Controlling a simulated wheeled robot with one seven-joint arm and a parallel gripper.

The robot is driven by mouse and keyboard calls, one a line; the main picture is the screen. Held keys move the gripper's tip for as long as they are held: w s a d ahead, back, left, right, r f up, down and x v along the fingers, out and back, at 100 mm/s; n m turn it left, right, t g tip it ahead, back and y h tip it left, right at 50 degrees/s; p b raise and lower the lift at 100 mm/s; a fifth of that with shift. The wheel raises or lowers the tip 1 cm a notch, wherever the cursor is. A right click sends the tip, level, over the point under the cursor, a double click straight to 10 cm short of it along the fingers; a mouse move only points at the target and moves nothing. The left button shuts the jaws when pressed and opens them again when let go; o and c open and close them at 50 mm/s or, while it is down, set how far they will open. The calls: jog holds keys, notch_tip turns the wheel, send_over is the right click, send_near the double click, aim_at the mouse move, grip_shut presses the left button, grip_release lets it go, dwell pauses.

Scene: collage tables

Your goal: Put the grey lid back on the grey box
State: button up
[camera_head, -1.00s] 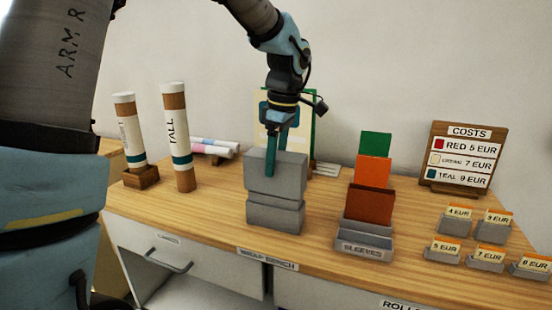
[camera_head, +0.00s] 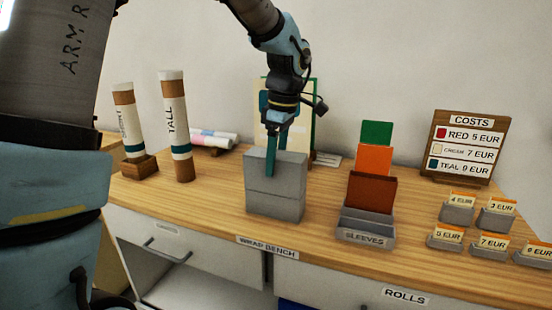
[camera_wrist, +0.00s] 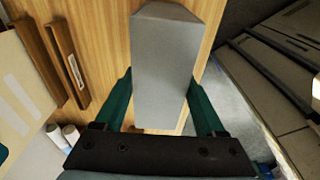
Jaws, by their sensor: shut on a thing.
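The grey lid (camera_head: 291,173) is a tall grey block that sits directly on top of the grey box (camera_head: 276,208) on the wooden bench. Their sides look nearly flush, with only a thin seam line between them. My gripper (camera_head: 271,160) comes down from above and is shut on the lid, with one teal finger across its near face. In the wrist view the lid (camera_wrist: 168,60) stands between the two teal fingers of my gripper (camera_wrist: 163,100). The far finger is hidden behind the lid in the head view. The box is hidden under the lid in the wrist view.
A sleeves holder (camera_head: 367,226) with coloured cards stands close to the right of the box. A tall tube (camera_head: 177,125) and a short tube (camera_head: 129,120) stand to the left. Price card holders (camera_head: 458,213) and a costs sign (camera_head: 466,147) are at the right.

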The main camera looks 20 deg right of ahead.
jog(key=o, duration=1.3)
jog(key=r, duration=0.3)
jog(key=r+b, duration=0.1)
jog(key=r, duration=0.3)
jog(key=s+d+r, duration=0.1)
jog(key=r, duration=0.2)
jog(key=shift+r+b, duration=0.3)
jog(key=shift+r, duration=0.1)
